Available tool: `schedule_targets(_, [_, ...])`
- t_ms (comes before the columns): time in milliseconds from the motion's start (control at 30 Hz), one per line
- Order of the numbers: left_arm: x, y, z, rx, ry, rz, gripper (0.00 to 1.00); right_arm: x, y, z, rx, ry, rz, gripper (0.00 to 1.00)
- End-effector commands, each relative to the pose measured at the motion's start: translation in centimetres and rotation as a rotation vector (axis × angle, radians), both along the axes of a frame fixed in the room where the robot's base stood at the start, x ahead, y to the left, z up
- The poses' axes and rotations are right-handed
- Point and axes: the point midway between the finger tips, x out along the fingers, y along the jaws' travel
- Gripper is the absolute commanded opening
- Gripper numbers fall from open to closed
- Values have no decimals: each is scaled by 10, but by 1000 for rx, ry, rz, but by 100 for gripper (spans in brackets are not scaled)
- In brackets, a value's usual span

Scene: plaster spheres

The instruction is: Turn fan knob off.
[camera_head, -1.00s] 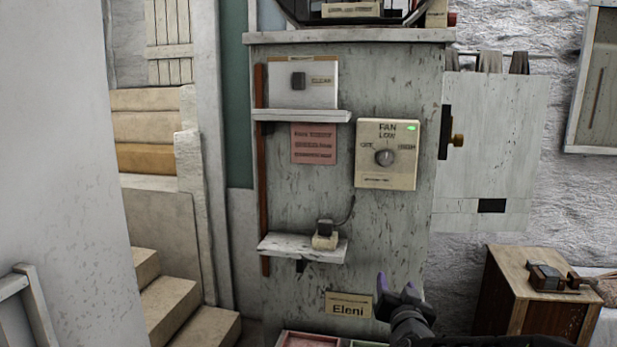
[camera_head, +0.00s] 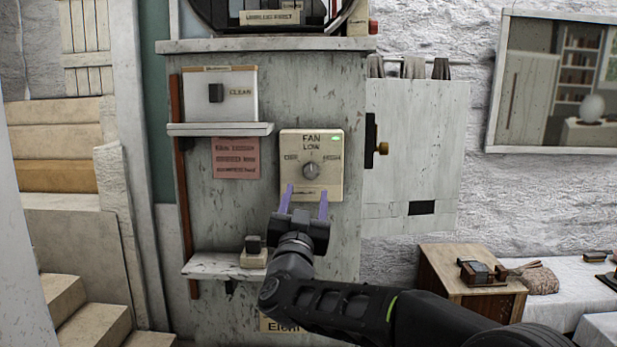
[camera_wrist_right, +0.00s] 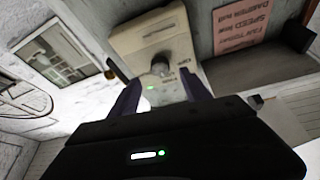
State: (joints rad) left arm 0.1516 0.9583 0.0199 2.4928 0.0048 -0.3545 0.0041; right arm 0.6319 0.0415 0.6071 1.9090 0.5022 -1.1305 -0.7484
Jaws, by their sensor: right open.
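The fan panel (camera_head: 299,150) is a cream box on the grey cabinet face, marked FAN, LOW, OFF and HIGH, with a green light lit at its upper right. Its round grey knob (camera_head: 311,170) sits in the middle, with its pointer upward toward LOW. The knob (camera_wrist_right: 160,66) also shows in the right wrist view, beyond the fingers. My right gripper (camera_head: 306,194) is open and empty, its purple fingers just below the knob and apart from it. In the right wrist view the fingers (camera_wrist_right: 160,92) stand wide on either side of the panel's near end. My left gripper is out of view.
A shelf (camera_head: 215,266) with a small block is left of my right wrist. A white shelf (camera_head: 220,129) and pink notice (camera_head: 236,158) are left of the panel. A cabinet door with a brass knob (camera_head: 382,148) juts out at right. A wooden box (camera_head: 470,285) stands lower right.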

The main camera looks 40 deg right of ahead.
Motion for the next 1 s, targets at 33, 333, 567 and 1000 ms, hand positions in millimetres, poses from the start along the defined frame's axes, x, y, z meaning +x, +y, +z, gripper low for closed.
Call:
schedule_targets(33, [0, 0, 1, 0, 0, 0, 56, 1, -1, 1, 0, 0, 0, 56])
schedule_targets(333, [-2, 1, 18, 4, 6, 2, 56, 24, -23, 16, 4, 1, -1, 56])
schedule_targets(567, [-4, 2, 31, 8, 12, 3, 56, 46, -43, 28, 3, 0, 1, 56])
schedule_targets(1000, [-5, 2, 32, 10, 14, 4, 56, 53, -49, 29, 1, 0, 1, 52])
